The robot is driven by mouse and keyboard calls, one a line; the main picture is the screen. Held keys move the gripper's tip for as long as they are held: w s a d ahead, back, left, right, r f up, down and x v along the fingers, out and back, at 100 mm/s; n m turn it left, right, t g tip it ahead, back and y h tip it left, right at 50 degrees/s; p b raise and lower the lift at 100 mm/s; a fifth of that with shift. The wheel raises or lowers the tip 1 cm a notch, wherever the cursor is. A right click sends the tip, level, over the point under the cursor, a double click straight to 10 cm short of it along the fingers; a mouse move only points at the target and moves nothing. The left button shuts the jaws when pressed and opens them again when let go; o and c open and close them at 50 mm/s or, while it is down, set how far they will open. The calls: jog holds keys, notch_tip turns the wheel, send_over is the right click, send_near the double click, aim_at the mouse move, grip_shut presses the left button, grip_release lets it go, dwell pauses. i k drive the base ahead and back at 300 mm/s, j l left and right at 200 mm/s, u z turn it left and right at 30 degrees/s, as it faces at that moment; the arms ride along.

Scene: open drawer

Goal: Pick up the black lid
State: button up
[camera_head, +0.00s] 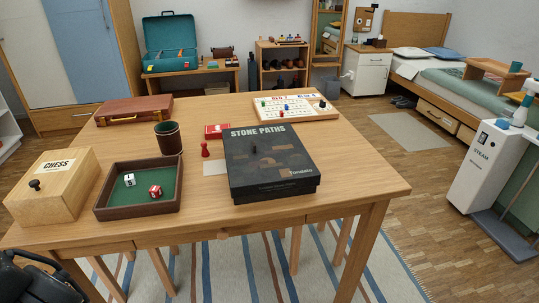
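The black lid (270,152) covers the black "STONE PATHS" game box near the middle of the wooden table. It is printed with white lettering and brown and grey shapes. A small dark upright piece or printed figure shows on its top; I cannot tell which. The lower part of the box (277,196) shows as a thin dark band under the lid's front edge. A dark part of my arm, perhaps my gripper (38,280), shows at the lower left corner, apart from the box. It is cut off by the frame, and its fingers cannot be made out.
A brown dice tray (110,213) with two dice, a dark cup (168,137) and a red pawn (205,149) stand left of the box. A wooden CHESS box (66,196) is at far left. A game board (317,110) lies behind. The table's right side is clear.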

aim_at(265, 159)
jog(key=l+u, duration=0.1)
jog(key=u, duration=0.3)
jog(key=i+l+u, duration=0.1)
jog(key=u, duration=0.65)
jog(key=l+u, duration=0.4)
jog(key=l, duration=0.2)
jog(key=k+l+u, duration=0.1)
jog(key=l+u, duration=0.3)
jog(key=l, duration=0.15)
jog(key=k+l, duration=0.1)
jog(key=l, duration=0.25)
jog(key=l+u, duration=0.1)
jog(key=l, duration=0.25)
jog(key=k+l, duration=0.15)
jog(key=l, duration=0.2)
jog(key=k+l+u, duration=0.1)
jog(key=l, duration=0.25)
